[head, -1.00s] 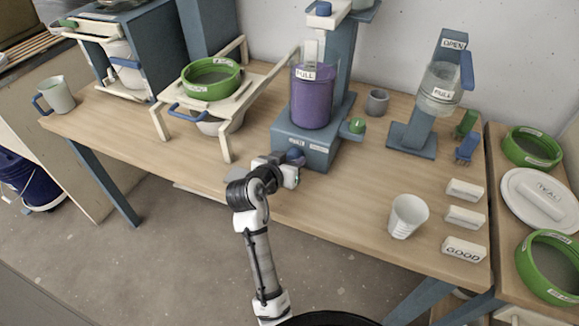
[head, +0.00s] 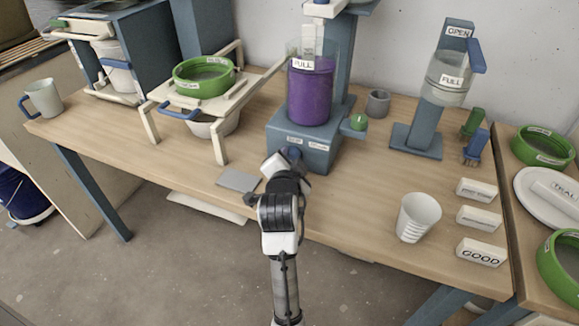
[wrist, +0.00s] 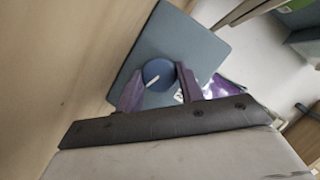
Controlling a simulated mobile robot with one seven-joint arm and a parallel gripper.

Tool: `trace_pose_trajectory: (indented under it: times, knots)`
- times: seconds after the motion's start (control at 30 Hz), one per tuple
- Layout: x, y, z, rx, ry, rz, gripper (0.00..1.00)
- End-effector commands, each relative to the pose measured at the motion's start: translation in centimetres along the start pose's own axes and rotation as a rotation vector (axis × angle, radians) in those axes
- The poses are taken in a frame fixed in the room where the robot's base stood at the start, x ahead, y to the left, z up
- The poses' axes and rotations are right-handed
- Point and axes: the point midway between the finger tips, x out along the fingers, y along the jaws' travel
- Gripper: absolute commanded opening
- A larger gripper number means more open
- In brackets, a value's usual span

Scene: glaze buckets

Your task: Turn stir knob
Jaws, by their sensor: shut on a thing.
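The stir knob (wrist: 158,74) is a round dark blue knob with a white pointer line, on the front face of the blue mixer base (head: 318,150). In the wrist view my gripper (wrist: 158,84) has one finger on each side of the knob and is shut on it. In the head view my gripper (head: 289,160) reaches the front of the base, and my wrist hides much of the knob. A clear container of purple liquid (head: 311,95), labelled FULL, stands on the base.
A green knob (head: 358,122) sits at the base's right side. A white cup (head: 417,218) and several white labelled blocks (head: 481,252) stand on the table to the right. A green-rimmed sieve (head: 204,77) sits on a rack to the left. A grey plate (head: 238,180) lies near the front edge.

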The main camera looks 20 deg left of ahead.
Motion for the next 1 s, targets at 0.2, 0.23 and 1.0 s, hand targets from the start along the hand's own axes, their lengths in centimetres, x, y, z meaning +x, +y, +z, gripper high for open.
trace_pose_trajectory:
  times: [0.2, 0.23, 1.0]
  knots:
    - [0.08, 0.28, 0.13, 0.106, -0.003, -0.046, 0.14]
    - [0.08, 0.29, 0.12, 0.118, -0.003, -0.051, 0.14]
    - [0.02, 0.16, 0.00, 0.179, -0.005, -0.079, 0.45]
